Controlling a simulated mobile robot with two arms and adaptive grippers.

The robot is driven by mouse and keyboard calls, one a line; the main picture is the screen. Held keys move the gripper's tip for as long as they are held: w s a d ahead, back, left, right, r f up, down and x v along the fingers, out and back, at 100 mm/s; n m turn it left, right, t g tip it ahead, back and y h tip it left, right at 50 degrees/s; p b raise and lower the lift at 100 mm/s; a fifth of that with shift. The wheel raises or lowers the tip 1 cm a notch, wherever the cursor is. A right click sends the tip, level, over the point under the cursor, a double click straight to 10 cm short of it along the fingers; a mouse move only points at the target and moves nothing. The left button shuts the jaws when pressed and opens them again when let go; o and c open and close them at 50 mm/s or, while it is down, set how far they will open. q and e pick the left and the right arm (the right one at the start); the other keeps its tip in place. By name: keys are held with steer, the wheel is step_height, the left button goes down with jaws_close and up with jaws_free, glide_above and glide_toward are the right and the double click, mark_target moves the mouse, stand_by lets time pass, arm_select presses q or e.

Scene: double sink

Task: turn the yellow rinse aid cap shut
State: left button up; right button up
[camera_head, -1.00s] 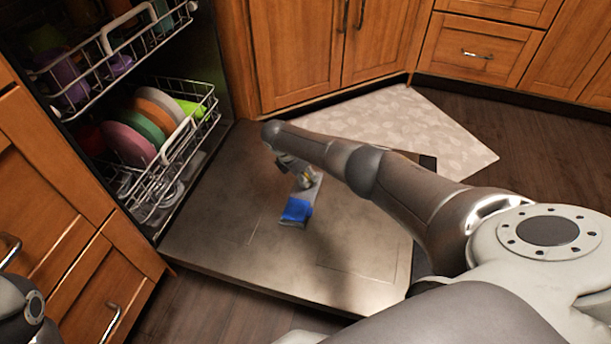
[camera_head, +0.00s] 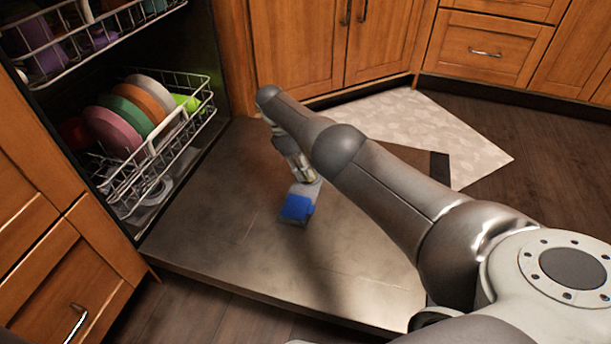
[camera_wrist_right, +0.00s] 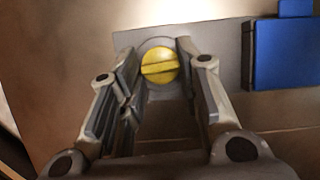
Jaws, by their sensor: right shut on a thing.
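The yellow rinse aid cap (camera_wrist_right: 159,66) is round, with a raised bar across it lying nearly level in the right wrist view. It sits in a grey dispenser plate (camera_wrist_right: 215,60) on the inner face of the open dishwasher door (camera_head: 235,225). My right gripper (camera_wrist_right: 160,62) has one finger on each side of the cap and is shut on it. In the head view my right gripper (camera_head: 306,178) reaches down to the dispenser and hides the cap. A blue lid (camera_head: 297,207) is beside the cap, and it also shows in the right wrist view (camera_wrist_right: 283,54). My left gripper is out of view.
The lower dish rack (camera_head: 165,140) holds several coloured plates at the left, with the upper rack (camera_head: 75,62) above it. Wooden cabinets (camera_head: 300,45) stand behind the door. A pale mat (camera_head: 425,130) lies on the floor beyond it.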

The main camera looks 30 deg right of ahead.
steer(key=shift+s+d+m+b, duration=0.1)
steer(key=shift+m+b, duration=0.4)
steer(key=shift+b, duration=0.2)
steer(key=o, duration=1)
steer(key=shift+r, duration=0.2)
steer(key=shift+r, duration=4.8)
